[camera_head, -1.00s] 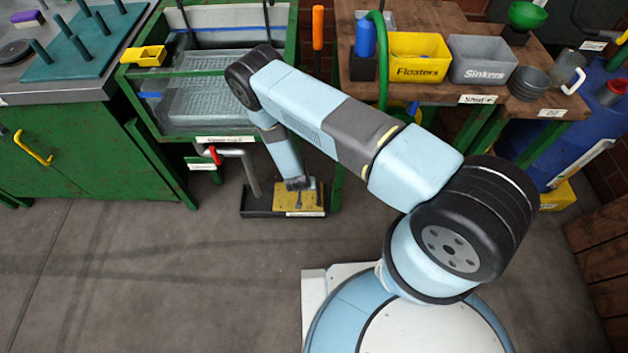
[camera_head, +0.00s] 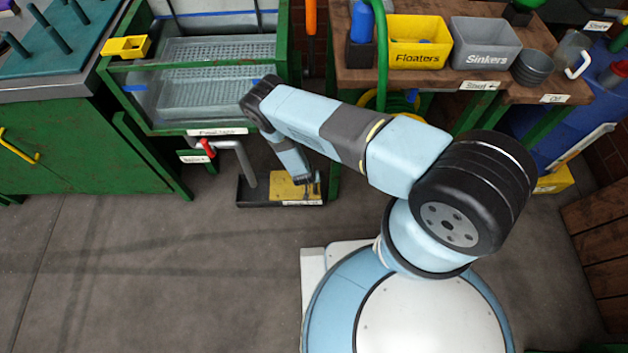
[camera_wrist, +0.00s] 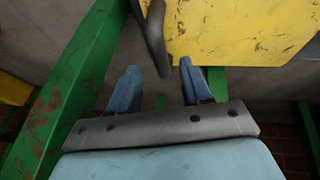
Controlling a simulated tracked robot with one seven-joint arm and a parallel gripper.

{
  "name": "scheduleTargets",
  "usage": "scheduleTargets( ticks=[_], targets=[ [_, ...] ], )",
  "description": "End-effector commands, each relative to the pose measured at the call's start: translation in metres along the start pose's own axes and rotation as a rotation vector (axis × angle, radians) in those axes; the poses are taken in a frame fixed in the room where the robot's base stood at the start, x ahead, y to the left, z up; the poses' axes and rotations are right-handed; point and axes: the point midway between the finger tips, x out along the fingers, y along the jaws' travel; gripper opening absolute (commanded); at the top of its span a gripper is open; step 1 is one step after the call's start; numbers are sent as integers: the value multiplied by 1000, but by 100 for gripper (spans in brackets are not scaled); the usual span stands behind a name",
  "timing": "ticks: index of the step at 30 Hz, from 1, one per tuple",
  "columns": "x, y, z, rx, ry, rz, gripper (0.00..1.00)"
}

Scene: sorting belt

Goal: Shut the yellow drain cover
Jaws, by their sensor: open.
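The yellow drain cover (camera_head: 283,189) lies over the right part of a black floor tray (camera_head: 252,191), below the sink; the tray's left part is uncovered. In the wrist view the cover is a scuffed yellow plate (camera_wrist: 245,35) at the upper right. A dark grey handle (camera_wrist: 156,35) stands at its left edge. My gripper (camera_wrist: 160,65) is open, and the handle's lower end shows between its two blue fingertips; I cannot tell whether they touch it. In the head view my gripper (camera_head: 309,187) is at the cover's right part and hides some of it.
A grey drain pipe with a red valve handle (camera_head: 208,148) comes down at the tray's left. Green bench legs stand close by; one (camera_wrist: 70,85) runs along the left in the wrist view. The floor (camera_head: 150,270) in front is clear.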

Motion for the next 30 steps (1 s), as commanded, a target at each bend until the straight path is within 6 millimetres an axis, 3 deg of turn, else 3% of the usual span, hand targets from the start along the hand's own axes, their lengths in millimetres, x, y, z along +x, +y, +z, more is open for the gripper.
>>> scheduleTargets(
  ticks=[9, 23, 30],
  targets=[
    [37, 0, 0, -1, 1, 0, 48],
    [44, 0, 0, 0, 0, 0, 48],
    [44, 0, 0, 0, 0, 0, 26]
  ],
)
